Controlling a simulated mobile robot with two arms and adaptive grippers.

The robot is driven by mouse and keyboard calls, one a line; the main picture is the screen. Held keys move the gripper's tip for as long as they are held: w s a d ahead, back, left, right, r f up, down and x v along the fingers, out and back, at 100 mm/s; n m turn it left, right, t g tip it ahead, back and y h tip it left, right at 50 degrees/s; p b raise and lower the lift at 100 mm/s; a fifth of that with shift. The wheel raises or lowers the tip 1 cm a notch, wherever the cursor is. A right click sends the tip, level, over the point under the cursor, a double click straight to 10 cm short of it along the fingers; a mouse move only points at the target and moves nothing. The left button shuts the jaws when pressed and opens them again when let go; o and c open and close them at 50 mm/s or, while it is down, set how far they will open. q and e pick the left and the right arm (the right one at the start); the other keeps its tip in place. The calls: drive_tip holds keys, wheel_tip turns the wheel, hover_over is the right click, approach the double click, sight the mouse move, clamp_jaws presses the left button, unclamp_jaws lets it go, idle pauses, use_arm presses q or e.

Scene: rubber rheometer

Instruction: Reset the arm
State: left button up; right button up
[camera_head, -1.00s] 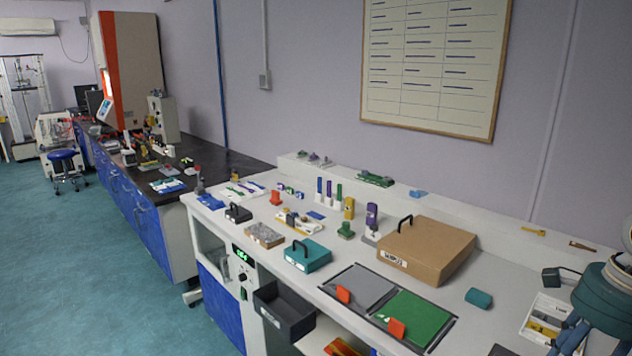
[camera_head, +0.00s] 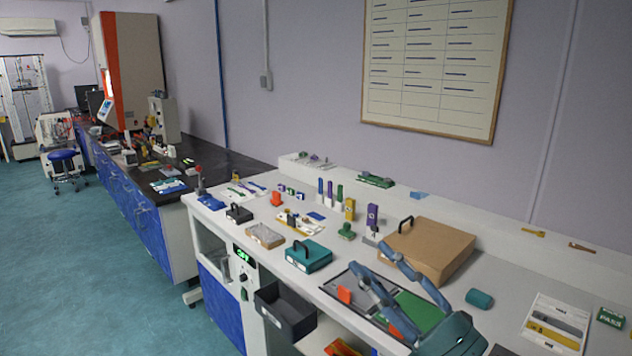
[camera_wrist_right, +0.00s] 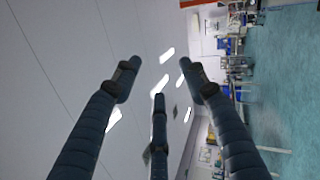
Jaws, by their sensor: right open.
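My right gripper (camera_head: 370,260) comes in from the lower right in the head view. Its dark blue fingers are spread and empty, above the green and grey panels and in front of the brown box. In the right wrist view the fingers (camera_wrist_right: 158,76) stand apart with nothing between them, against the ceiling, wall and floor. My left gripper is not in view.
The brown box (camera_head: 432,250) with a black handle stands behind the gripper. A teal case (camera_head: 308,257), a green panel (camera_head: 418,308) and a teal cylinder (camera_head: 479,298) lie nearby. An open dark drawer (camera_head: 287,312) juts from the bench front.

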drive_tip(key=s+d+f+m+g+h, duration=0.1)
drive_tip(key=d+f+m+h, duration=0.55)
drive_tip(key=f+m, duration=0.4)
drive_tip(key=s+d+f+m+g+h, duration=0.2)
drive_tip(key=d+f+m+h, duration=0.4)
drive_tip(key=f+m+h, duration=0.35)
drive_tip(key=s+a+f+m+g+y, duration=0.1)
drive_tip(key=s+f+m+g, duration=0.4)
drive_tip(key=s+f, duration=0.6)
drive_tip(key=s+a+f+m+g+y, duration=0.1)
drive_tip(key=s+f+m+g, duration=0.1)
drive_tip(key=s+f+g, duration=0.65)
drive_tip(key=s+f+t, duration=0.1)
drive_tip(key=s+f, duration=0.2)
drive_tip(key=f, duration=1)
drive_tip(key=s+f, duration=0.4)
drive_tip(key=f, duration=0.9)
drive_tip(key=s+d+f+g, duration=0.1)
drive_tip(key=s+d+f, duration=0.2)
drive_tip(key=s+f, duration=1.4)
drive_tip(key=shift+s+d, duration=0.15)
